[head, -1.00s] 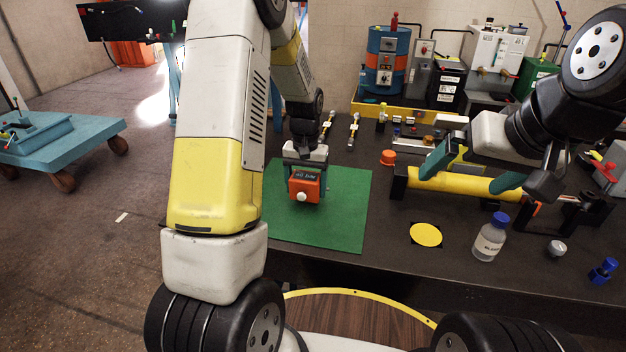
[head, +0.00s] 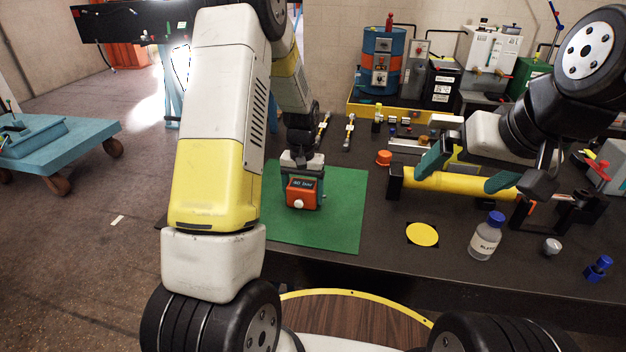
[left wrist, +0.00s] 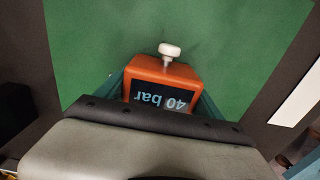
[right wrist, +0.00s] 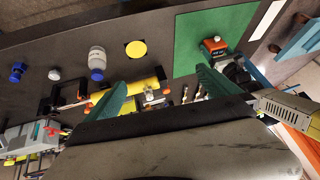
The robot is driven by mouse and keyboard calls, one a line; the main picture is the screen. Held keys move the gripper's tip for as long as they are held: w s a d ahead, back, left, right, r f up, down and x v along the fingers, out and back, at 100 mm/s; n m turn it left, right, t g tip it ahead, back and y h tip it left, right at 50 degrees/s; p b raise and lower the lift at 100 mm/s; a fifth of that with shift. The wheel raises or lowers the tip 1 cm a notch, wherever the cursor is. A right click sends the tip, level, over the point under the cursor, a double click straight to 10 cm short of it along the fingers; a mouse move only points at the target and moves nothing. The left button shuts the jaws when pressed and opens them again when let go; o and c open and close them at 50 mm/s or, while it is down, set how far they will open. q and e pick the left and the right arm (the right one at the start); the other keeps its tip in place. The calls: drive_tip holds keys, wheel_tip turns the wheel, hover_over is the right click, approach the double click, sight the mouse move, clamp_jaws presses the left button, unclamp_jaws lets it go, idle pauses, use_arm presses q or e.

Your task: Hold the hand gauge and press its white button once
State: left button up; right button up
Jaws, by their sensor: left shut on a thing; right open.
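The hand gauge is an orange box (head: 301,192) with a dark display, over the green mat (head: 342,215) in the head view. In the left wrist view the gauge (left wrist: 163,75) shows "40 bar" and its white button (left wrist: 169,50) sticks out on a short stem. My left gripper (head: 302,180) is shut on the gauge, teal fingers on both its sides. The gauge also shows in the right wrist view (right wrist: 213,45). My right gripper (right wrist: 160,85) is open and empty. In the head view it hangs above the yellow cylinder, apart from the gauge.
A yellow cylinder (head: 455,184) lies on black stands to the right of the mat. A yellow disc (head: 422,234), a blue-capped bottle (head: 486,237) and a blue fitting (head: 598,268) are near the front edge. An orange cap (head: 384,158) stands behind. The mat around the gauge is clear.

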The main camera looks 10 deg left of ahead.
idle(0.4)
clamp_jaws()
idle(1.5)
